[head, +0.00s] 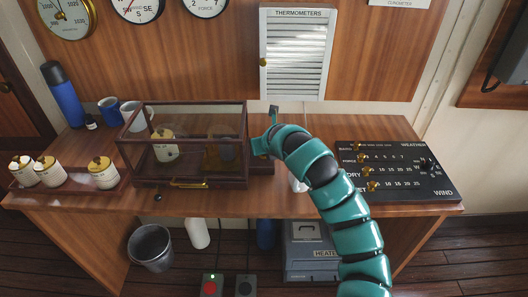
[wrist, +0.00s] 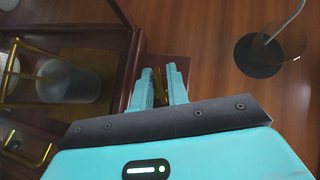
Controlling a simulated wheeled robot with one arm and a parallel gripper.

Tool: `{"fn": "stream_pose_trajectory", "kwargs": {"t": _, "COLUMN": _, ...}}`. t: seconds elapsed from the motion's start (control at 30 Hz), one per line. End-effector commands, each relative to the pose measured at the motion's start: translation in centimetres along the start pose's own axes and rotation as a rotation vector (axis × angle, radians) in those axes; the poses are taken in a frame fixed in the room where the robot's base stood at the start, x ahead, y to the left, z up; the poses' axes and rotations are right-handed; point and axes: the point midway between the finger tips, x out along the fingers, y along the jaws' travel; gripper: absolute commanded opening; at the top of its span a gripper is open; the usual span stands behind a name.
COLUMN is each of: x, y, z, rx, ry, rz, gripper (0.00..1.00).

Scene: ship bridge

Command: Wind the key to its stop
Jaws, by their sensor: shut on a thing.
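A glass-sided case with a dark wood frame (head: 188,184) stands on the wooden desk. My gripper (head: 259,145) is at the right side of this case. In the wrist view, its two teal fingers (wrist: 162,88) are close together around a small brass piece (wrist: 160,97), which looks like the key. The fingers hide most of it, so its turn angle cannot be told. In the head view the key is hidden by my gripper. A white jar with a brass top (head: 165,146) is inside the case.
Several similar jars stand in a tray (head: 70,196) at the left. A blue flask (head: 63,95) and mugs are behind. A black weather panel (head: 397,172) lies to the right. In the wrist view, a clear object with a dark round base (wrist: 258,56) stands right of my fingers.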

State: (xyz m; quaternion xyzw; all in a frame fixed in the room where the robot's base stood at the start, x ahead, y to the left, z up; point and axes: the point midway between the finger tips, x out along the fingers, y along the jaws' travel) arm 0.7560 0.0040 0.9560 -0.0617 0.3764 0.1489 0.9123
Motion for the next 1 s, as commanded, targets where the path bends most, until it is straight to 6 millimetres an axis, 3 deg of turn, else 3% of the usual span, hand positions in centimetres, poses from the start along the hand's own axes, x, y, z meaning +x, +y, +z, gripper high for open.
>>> {"fn": "stream_pose_trajectory", "kwargs": {"t": 0.33, "x": 0.26, "y": 0.04, "z": -0.32, "rx": 0.099, "ry": 0.006, "rz": -0.096, "gripper": 0.0}}
{"fn": "stream_pose_trajectory", "kwargs": {"t": 1.0, "x": 0.13, "y": 0.0, "z": -0.2, "rx": 0.114, "ry": 0.007, "rz": -0.113, "gripper": 0.0}}
